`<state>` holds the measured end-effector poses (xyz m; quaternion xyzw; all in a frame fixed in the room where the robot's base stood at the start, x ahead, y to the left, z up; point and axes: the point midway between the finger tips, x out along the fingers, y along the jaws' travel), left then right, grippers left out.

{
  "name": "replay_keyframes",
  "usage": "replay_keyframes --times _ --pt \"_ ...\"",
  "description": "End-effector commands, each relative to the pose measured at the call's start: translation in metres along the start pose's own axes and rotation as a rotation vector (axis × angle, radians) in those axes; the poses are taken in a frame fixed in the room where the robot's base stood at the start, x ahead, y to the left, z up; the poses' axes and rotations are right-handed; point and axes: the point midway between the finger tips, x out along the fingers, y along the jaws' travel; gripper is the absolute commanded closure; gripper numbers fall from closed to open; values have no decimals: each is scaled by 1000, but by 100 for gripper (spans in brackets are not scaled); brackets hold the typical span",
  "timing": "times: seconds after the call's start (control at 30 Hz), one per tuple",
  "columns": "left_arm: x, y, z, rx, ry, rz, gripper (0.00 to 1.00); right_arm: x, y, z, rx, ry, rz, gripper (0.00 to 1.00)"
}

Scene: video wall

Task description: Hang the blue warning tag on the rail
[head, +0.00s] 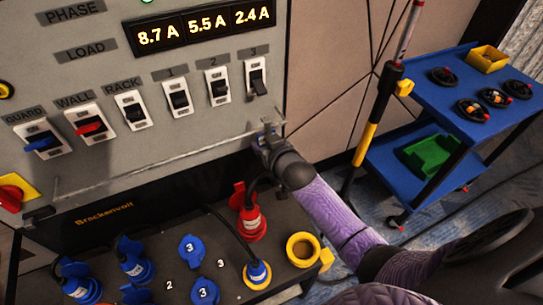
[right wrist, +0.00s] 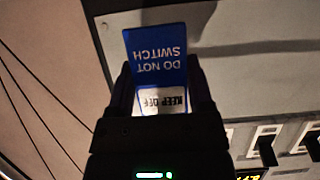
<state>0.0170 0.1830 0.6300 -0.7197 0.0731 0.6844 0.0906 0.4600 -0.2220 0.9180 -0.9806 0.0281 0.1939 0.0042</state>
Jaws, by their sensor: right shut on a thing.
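The blue warning tag (right wrist: 157,48) shows in the right wrist view with upside-down white text, "DO NOT SWITCH", and a white lower part reading "KEEP OFF". My right gripper (right wrist: 160,100) is shut on the tag. In the head view my right gripper (head: 266,138) is at the lower right corner of the grey panel, close to the right end of the thin pale rail (head: 165,156). The tag cannot be made out in the head view. My left gripper is out of view.
The grey panel has a row of switches (head: 180,98) above the rail. Blue plugs (head: 135,262), a red plug (head: 250,220) and a yellow ring (head: 302,248) are below. A blue cart (head: 480,80) and a black-and-yellow pole (head: 378,115) stand at the right.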

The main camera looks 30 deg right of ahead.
Motion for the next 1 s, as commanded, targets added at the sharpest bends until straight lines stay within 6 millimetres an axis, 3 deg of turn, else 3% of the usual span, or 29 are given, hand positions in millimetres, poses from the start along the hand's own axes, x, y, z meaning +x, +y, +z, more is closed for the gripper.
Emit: replay_keyframes --times 0.1,0.47,0.5,0.63,0.87,1.0 --pt "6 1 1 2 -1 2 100 3 0 11 0 -4 0 90" --pt "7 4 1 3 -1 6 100 4 0 13 0 -3 0 90" --pt "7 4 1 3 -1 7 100 4 0 13 0 -3 0 29" --pt "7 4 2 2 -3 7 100 4 0 13 0 -3 0 2" --pt "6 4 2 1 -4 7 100 3 0 12 0 -3 0 0" --pt "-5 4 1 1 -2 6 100 -15 0 10 0 -4 0 0"
